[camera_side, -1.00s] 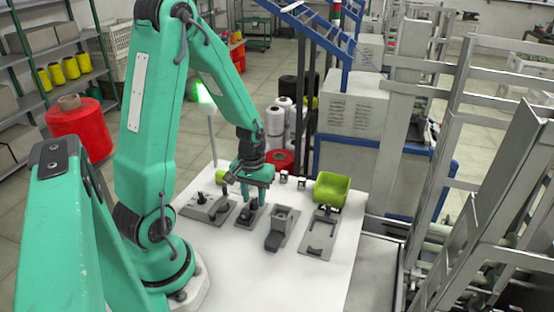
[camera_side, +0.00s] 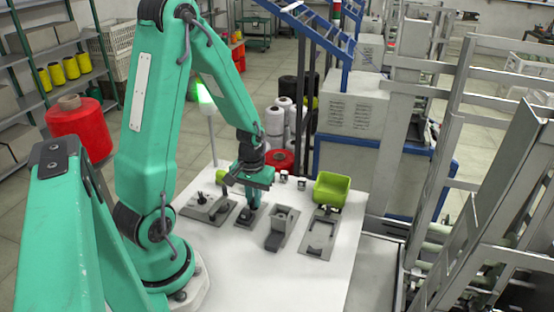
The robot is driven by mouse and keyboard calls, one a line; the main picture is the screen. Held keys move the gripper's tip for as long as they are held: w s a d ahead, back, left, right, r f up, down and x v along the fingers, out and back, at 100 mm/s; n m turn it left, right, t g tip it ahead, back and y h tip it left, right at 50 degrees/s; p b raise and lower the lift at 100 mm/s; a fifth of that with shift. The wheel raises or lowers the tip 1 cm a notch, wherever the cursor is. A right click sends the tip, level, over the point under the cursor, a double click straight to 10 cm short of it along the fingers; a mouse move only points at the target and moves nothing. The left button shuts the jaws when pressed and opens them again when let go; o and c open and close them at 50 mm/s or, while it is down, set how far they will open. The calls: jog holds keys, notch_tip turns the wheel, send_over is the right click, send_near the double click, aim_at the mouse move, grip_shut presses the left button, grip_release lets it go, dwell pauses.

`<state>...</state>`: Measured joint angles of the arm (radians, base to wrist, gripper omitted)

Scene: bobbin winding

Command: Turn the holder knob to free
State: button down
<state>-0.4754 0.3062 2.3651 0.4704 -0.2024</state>
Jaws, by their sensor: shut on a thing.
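My gripper (camera_side: 252,196) points down over a small grey fixture plate (camera_side: 238,222) on the white table. It is shut on the holder knob, which stands on that plate. The knob is mostly hidden by my fingers and too small here for its turned position to be read. A dark round part (camera_side: 246,215) shows just below the fingers.
A grey plate with a small lever (camera_side: 203,199) lies to the left. A grey block fixture (camera_side: 281,228) and a flat framed plate (camera_side: 321,233) lie to the right. The table front is clear.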

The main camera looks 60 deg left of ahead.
jog(key=shift+m, duration=0.3)
jog(key=m, duration=1.1)
jog(key=shift+r, duration=0.1)
dwell(0.4)
jog(key=c, duration=1.5)
grip_release()
jog(key=shift+r, duration=3.85)
